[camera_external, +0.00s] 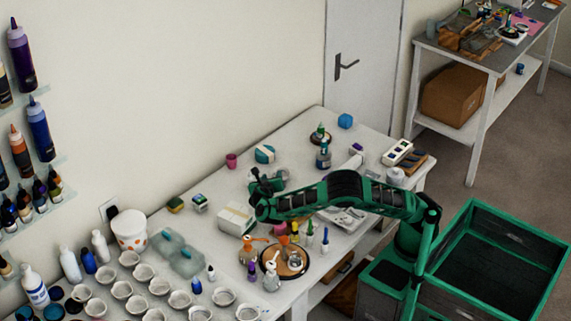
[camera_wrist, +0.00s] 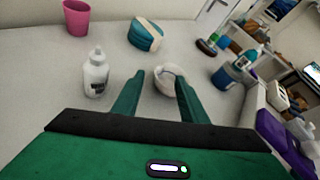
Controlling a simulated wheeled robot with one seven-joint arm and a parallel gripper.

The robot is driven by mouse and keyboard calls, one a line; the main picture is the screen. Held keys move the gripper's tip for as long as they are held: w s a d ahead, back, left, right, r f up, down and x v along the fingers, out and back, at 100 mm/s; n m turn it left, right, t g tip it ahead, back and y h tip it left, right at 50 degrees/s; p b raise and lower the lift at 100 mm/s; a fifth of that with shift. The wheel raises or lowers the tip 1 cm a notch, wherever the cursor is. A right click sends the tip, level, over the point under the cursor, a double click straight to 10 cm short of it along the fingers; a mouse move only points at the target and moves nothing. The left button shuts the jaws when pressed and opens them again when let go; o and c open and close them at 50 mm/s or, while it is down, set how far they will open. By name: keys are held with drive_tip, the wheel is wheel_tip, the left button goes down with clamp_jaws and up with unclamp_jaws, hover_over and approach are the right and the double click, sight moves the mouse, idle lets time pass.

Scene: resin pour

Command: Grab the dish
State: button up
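The dish (camera_wrist: 167,74) is a small white round bowl on the white table. In the wrist view it sits ahead of my gripper (camera_wrist: 159,76), toward the right finger, which covers part of it. The two green fingers are apart with nothing clearly held between them; I cannot tell whether either one touches the dish. In the external view my gripper (camera_external: 262,182) is low over the middle of the table, and the dish is hard to make out beside it.
A white bottle (camera_wrist: 96,73) stands left of the fingers. A pink cup (camera_wrist: 77,17) and a teal-and-white block (camera_wrist: 145,35) are farther back. A blue jar (camera_wrist: 227,75) is to the right. Several white cups (camera_external: 159,286) and bottles crowd the table's near left.

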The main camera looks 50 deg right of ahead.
sight(275, 171)
drive_tip(key=shift+x, duration=2.9)
drive_tip(key=shift+r, duration=0.1)
drive_tip(key=shift+c, duration=0.6)
drive_tip(key=shift+s, duration=0.1)
clamp_jaws()
